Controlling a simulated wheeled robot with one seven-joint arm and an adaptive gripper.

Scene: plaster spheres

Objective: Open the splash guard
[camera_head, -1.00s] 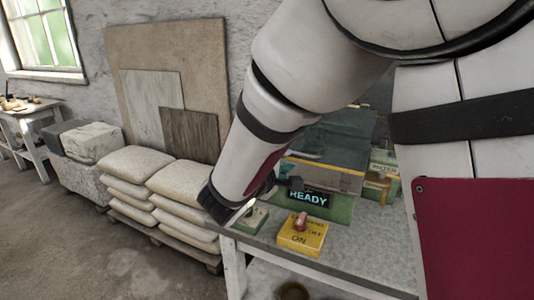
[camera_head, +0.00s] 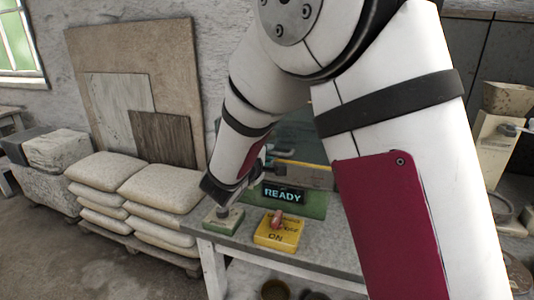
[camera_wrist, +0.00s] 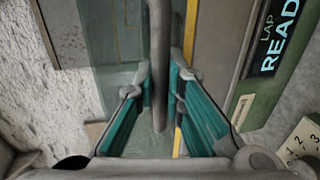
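The splash guard (camera_wrist: 110,35) is a translucent greenish sheet on the lapping machine. In the wrist view a grey upright bar (camera_wrist: 159,60), apparently its handle, runs down the middle. My gripper (camera_wrist: 160,88) has its teal-padded fingers on either side of this bar. The gap between the tips is about as narrow as the bar, and both seem to touch it. In the head view my arm and wrist hide the fingertips and most of the guard. Part of the guard shows dark behind my arm (camera_head: 300,128).
Stacked sacks (camera_head: 145,190) and leaning boards (camera_head: 165,138) stand to the left.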

